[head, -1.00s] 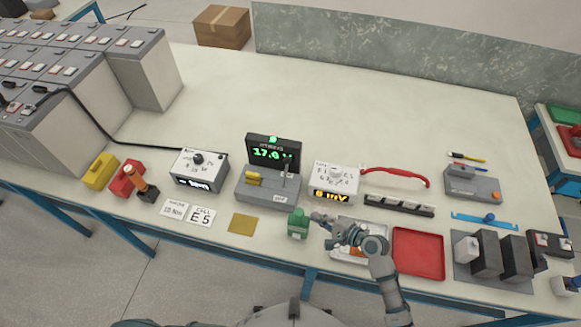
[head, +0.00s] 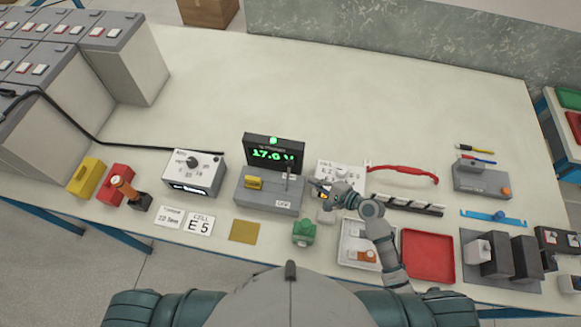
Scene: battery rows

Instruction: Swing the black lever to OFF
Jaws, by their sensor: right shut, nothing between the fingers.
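The grey meter box (head: 258,197) stands mid-table with a dark display (head: 273,153) reading about 17.0 in green. A thin dark lever (head: 288,178) stands roughly upright on the right part of the box. A white label that seems to read OFF (head: 283,204) is on the box's front edge, and a smaller label is behind the lever. My right gripper (head: 314,186) is shut and empty, just right of the lever, with a small gap showing between them. My left gripper is out of view.
A yellow block (head: 254,182) sits on the meter box, left of the lever. A green block (head: 304,232) and a white tray (head: 345,243) are nearer me. A red tray (head: 428,256) and a dark strip (head: 407,204) lie to the right. The table behind the display is clear.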

